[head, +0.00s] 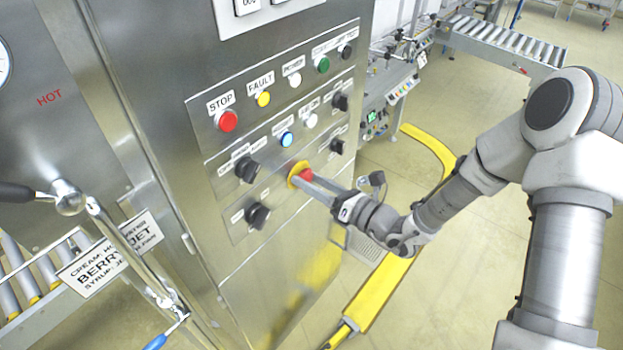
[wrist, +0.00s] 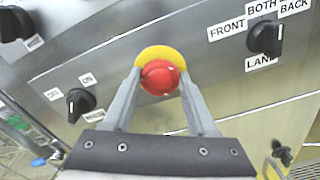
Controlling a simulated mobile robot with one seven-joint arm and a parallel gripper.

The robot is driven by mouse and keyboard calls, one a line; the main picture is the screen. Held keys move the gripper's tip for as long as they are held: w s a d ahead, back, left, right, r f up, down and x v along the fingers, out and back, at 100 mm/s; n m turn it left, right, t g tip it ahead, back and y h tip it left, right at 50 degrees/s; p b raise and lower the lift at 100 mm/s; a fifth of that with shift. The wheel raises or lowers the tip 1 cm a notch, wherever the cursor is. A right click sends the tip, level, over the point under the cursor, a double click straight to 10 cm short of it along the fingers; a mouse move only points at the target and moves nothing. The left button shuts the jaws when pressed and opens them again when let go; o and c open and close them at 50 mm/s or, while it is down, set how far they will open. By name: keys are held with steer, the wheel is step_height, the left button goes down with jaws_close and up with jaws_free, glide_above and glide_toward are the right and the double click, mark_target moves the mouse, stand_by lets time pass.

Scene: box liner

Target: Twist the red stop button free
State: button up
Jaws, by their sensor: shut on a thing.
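The red stop button (wrist: 160,77) is a round mushroom head on a yellow backing plate (wrist: 155,53), set in the steel control panel. In the head view the red button (head: 306,175) shows on the lower part of the panel, partly hidden by my gripper. My gripper (head: 311,179) reaches it from the right. In the wrist view my gripper (wrist: 160,80) has one finger on each side of the red head, shut on it. Whether the button is pressed in or out I cannot tell.
Black selector knobs (head: 246,169) (wrist: 266,38) sit around the button, with another at lower left (head: 257,215). A separate red button (head: 228,121) labelled STOP is higher up. A yellow floor rail (head: 378,290) runs beside the cabinet. Open floor lies to the right.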

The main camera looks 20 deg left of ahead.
stand_by(0.3)
steer(key=o, duration=1.4)
steer(key=b+v, duration=0.2)
steer(key=v, duration=1.5)
steer(key=shift+s+d+r, duration=0.1)
steer(key=shift+d, duration=0.1)
